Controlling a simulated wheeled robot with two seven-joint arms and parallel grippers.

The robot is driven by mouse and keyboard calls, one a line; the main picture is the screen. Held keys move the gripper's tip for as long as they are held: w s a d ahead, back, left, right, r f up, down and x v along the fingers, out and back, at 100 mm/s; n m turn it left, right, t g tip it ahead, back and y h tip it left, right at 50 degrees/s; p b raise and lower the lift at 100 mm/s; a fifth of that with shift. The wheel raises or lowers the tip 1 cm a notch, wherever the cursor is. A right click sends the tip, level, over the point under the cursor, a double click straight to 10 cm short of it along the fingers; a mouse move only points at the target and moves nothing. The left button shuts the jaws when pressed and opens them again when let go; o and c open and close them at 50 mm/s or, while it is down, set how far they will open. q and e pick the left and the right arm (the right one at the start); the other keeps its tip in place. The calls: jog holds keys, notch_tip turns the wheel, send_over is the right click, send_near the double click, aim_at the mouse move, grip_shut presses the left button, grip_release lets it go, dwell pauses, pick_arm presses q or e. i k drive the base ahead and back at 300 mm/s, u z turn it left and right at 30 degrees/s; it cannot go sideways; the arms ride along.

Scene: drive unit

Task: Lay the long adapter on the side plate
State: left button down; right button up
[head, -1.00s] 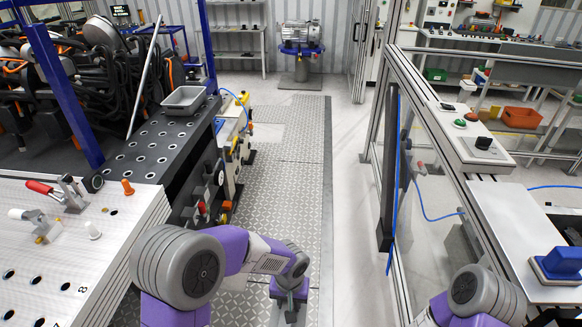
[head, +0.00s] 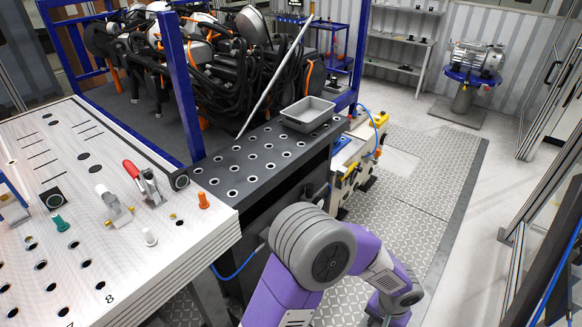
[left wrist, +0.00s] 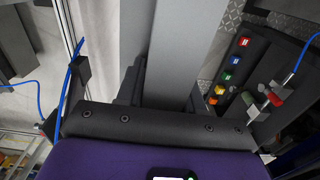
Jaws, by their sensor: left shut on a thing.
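The dark side plate (head: 215,172), with rows of round holes, lies beside the large light plate in the head view. A grey tray stands on its far end; its near part is bare. My left gripper (head: 381,320) hangs at the bottom edge of the head view, right of and nearer than the side plate, with its fingertips cut off. In the left wrist view a long grey bar (left wrist: 180,55) extends from the gripper mount. It appears to be the long adapter, with my left gripper shut on it; its far end is out of frame. My right gripper is not in view.
The grey tray (head: 308,113) takes up the side plate's far end. The light perforated plate (head: 120,262) carries a red-handled clamp (head: 143,183) and an orange pin (head: 203,200). A blue frame post (head: 182,90) and dark cabled drive unit (head: 215,75) stand behind.

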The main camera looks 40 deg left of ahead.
aim_at(251, 158)
jog(key=i, duration=1.9)
jog(key=u, duration=2.25)
